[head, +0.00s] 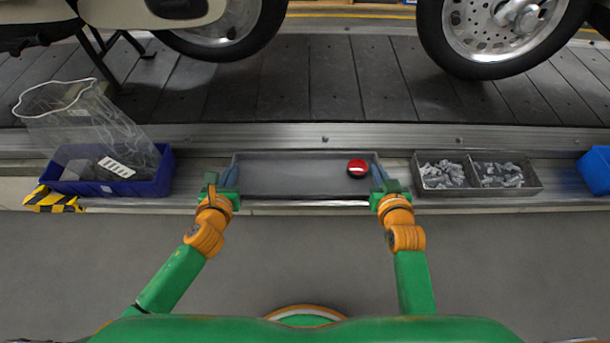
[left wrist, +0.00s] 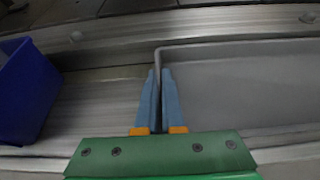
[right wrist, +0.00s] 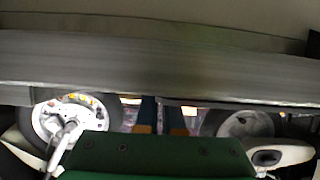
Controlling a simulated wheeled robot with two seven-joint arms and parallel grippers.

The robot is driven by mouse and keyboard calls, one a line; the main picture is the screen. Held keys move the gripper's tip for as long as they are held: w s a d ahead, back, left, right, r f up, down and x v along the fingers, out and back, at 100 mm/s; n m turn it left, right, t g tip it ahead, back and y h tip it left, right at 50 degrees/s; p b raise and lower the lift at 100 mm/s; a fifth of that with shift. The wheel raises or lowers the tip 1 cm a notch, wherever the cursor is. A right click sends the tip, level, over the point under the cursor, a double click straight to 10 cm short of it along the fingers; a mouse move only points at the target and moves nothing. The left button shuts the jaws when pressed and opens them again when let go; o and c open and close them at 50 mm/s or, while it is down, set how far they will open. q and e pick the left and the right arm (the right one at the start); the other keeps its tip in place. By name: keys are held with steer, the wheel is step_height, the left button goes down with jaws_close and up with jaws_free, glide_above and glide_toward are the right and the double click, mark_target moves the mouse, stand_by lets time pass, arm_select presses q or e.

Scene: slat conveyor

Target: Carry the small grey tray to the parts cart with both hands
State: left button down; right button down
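The small grey tray (head: 285,178) is a shallow rectangle, level, over the metal ledge in the middle of the head view. Whether it touches the ledge is unclear. A round red and black object (head: 357,168) lies inside near its right end. My left gripper (head: 231,178) is shut on the tray's left end wall; the left wrist view shows its blue fingers (left wrist: 161,98) closed about that wall. My right gripper (head: 378,173) is at the right end wall, its fingers close together about it. The right wrist view shows the fingers (right wrist: 161,112) but no clear tray. No parts cart is identifiable.
A blue bin (head: 110,186) with a clear bag and white part stands left of the tray. A two-part metal tray (head: 465,187) of small grey parts is close on the right, with another blue bin (head: 597,170) beyond. The slat conveyor (head: 330,85) carries wheeled vehicles behind.

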arm_select(q)
steer(key=shift+r, duration=0.1)
arm_select(e)
steer(key=shift+r, duration=0.1)
